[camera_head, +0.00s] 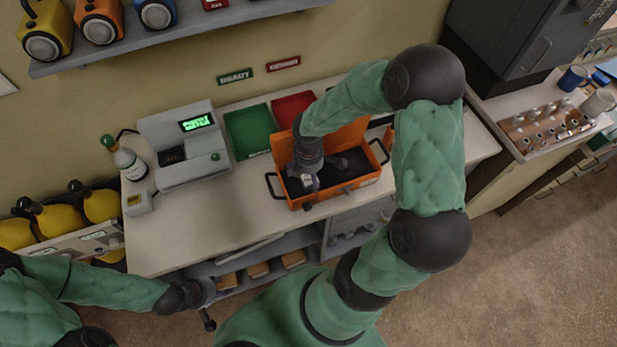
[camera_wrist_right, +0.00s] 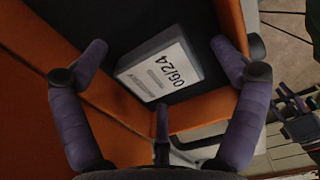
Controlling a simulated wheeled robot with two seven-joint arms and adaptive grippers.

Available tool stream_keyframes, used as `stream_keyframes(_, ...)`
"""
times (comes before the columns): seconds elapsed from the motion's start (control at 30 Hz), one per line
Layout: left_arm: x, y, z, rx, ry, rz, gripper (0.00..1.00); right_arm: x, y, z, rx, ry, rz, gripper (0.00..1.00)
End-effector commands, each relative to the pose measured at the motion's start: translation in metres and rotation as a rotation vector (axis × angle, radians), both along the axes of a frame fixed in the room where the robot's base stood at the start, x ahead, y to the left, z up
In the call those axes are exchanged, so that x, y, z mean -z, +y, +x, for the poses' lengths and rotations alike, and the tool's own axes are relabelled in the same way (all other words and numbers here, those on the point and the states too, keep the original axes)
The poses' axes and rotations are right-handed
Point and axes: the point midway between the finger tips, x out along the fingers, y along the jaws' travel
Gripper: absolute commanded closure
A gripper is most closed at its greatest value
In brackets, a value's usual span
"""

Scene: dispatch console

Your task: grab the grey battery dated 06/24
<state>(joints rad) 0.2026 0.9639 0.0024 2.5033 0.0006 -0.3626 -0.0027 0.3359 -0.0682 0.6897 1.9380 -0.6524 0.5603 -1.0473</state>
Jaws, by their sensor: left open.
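The grey battery (camera_wrist_right: 160,70) with a white label reading 06/24 lies label up on the black floor of the orange case (camera_wrist_right: 115,110) in the right wrist view. My right gripper (camera_wrist_right: 159,46) is open, with its fingers spread on either side of the battery and not visibly touching it. In the head view the right gripper (camera_head: 308,184) reaches down into the orange case (camera_head: 345,190) on the counter; it hides the battery's spot there. My left gripper (camera_head: 207,307) is open and empty, low in front of the counter, away from the case.
A green tray (camera_head: 250,131) and a red tray (camera_head: 292,108) lie behind the case. A grey device with a green display (camera_head: 185,145) stands to the left. The counter (camera_head: 200,230) front left is clear. A shelf (camera_head: 180,36) hangs above.

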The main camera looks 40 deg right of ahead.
Motion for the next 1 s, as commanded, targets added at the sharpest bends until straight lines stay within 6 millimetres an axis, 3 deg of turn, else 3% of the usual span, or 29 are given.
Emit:
stream_keyframes(0.03,0.000,0.000,0.000,0.000,0.000,0.000,0.57,0.000,0.000,0.000,0.000,0.000,0.000,0.16)
stream_keyframes(0.27,0.000,0.000,0.000,0.000,0.000,0.000,0.57,0.000,0.000,0.000,0.000,0.000,0.000,0.80)
stream_keyframes(0.67,-0.001,0.000,0.000,0.000,0.000,0.000,0.57,-0.004,0.000,0.000,0.001,0.000,0.000,0.81)
stream_keyframes(1.0,-0.011,0.000,0.000,0.000,0.000,0.000,0.57,-0.044,0.003,-0.006,-0.001,-0.004,-0.002,0.81)
